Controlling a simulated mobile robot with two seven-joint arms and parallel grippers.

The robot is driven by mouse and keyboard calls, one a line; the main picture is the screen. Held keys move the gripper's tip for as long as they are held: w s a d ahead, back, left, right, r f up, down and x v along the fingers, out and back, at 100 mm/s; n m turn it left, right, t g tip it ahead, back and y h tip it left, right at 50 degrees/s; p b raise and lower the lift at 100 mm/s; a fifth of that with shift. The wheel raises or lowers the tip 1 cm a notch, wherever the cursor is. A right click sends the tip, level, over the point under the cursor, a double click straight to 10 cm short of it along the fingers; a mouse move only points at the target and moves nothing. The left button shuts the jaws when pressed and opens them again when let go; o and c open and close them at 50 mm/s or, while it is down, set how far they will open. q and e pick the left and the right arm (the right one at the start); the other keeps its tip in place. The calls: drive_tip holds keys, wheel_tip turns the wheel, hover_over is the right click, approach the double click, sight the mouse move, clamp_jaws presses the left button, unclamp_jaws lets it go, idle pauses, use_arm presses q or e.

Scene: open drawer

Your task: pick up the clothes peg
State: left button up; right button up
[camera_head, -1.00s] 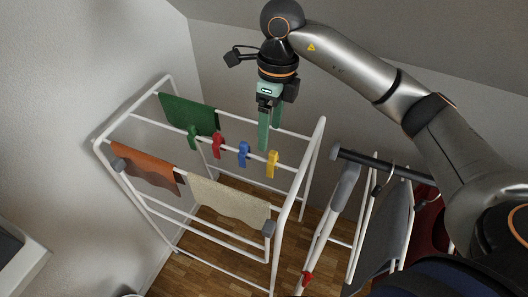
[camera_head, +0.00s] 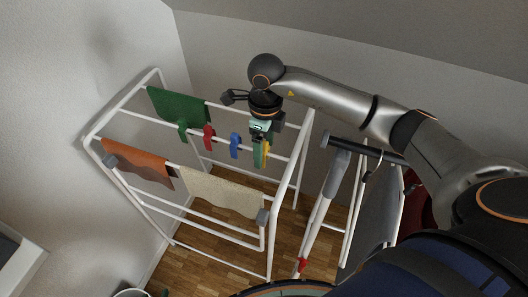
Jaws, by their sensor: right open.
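Clothes pegs hang along a middle rail of the white drying rack (camera_head: 279,228): a green peg (camera_head: 183,132), a red peg (camera_head: 209,137), a blue peg (camera_head: 235,146) and a yellow peg (camera_head: 267,149). My right gripper (camera_head: 260,156) points down at the yellow peg, with its green fingers open. The fingers overlap the peg in the picture and partly hide it. I cannot tell whether they touch it. My left gripper is not in view.
A green cloth (camera_head: 180,106), an orange-brown cloth (camera_head: 138,163) and a beige cloth (camera_head: 222,191) hang on the rack. Grey clips (camera_head: 262,217) sit on its front rail. Walls close in behind and left.

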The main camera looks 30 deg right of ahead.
drive_tip(key=shift+f, duration=0.25)
clamp_jaws()
idle(0.5)
